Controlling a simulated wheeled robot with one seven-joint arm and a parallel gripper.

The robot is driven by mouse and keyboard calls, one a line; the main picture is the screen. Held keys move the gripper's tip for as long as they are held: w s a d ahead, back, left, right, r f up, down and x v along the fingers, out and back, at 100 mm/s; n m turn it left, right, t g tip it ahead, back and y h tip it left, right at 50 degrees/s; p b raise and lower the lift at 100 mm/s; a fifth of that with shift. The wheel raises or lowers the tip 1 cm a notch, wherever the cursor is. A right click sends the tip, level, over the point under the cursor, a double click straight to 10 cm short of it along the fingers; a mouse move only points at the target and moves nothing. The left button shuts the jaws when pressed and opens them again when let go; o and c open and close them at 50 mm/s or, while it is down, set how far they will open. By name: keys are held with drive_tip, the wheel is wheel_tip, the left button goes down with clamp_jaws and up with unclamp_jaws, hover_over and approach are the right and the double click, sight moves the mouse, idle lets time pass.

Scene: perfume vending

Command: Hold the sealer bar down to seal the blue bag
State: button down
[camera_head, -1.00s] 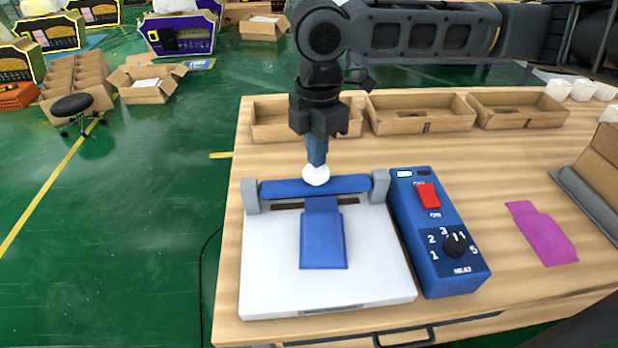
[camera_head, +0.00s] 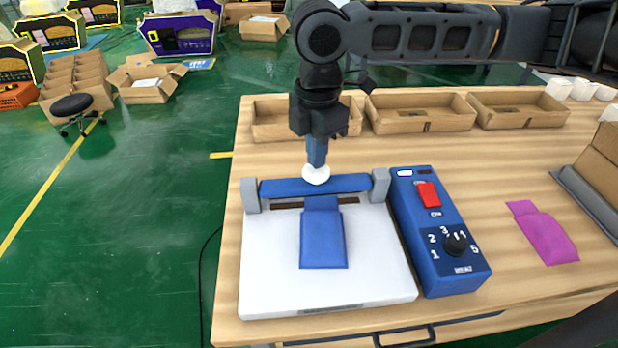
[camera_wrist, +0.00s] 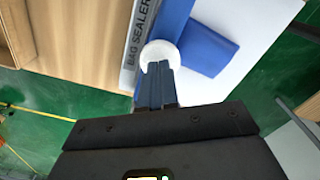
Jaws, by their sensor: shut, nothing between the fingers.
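The sealer has a white bed (camera_head: 270,262) and a blue bar (camera_head: 272,187) between two grey end blocks, with a round white knob (camera_head: 316,175) at its middle. The blue bag (camera_head: 323,240) lies flat on the bed, its narrow neck running up to the bar. My gripper (camera_head: 316,160) points down with shut, empty fingers, their tips at the top of the knob. In the wrist view the shut fingertips (camera_wrist: 158,72) meet the knob (camera_wrist: 160,52), with the blue bag (camera_wrist: 207,50) beside it. Whether the bar presses on the neck is hard to tell.
A blue control box (camera_head: 440,235) with a red switch and heat dial stands right of the sealer. A pink bag (camera_head: 543,232) lies farther right. Open cardboard trays (camera_head: 420,112) line the table's back edge. Bare wood lies between the control box and the pink bag.

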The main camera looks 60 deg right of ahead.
sight(317, 171)
drive_tip(key=shift+f+b, duration=1.2)
drive_tip(key=shift+f, duration=0.8)
drive_tip(key=shift+s+f, duration=0.1)
drive_tip(key=shift+f, duration=0.1)
idle(1.5)
drive_tip(key=shift+r+p, duration=3.95)
drive_tip(key=shift+r, duration=0.75)
